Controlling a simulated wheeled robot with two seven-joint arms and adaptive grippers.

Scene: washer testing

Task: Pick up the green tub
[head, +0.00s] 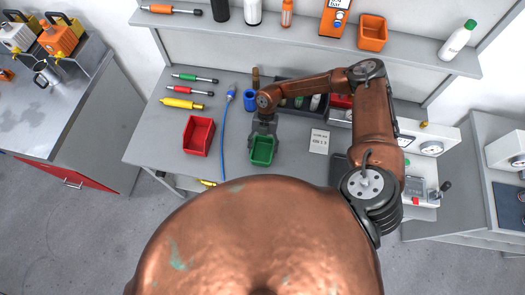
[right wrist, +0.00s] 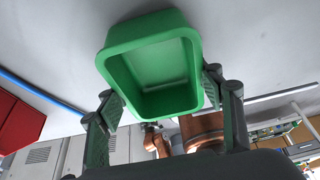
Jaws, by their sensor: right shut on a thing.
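The green tub (head: 262,150) is in the head view, over the front middle of the grey workbench. My right gripper (head: 263,130) reaches it from behind. In the right wrist view the green tub (right wrist: 155,65) sits between the two fingers of the gripper (right wrist: 165,105), with its open side and empty inside towards the camera. The fingers are shut on its sides. I cannot tell whether its base touches the bench. My left gripper is in neither view.
A red tub (head: 198,136) stands left of the green one, with a blue cable (head: 224,125) between them. A blue cup (head: 250,100) is behind. A paper card (head: 319,141) lies to the right.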

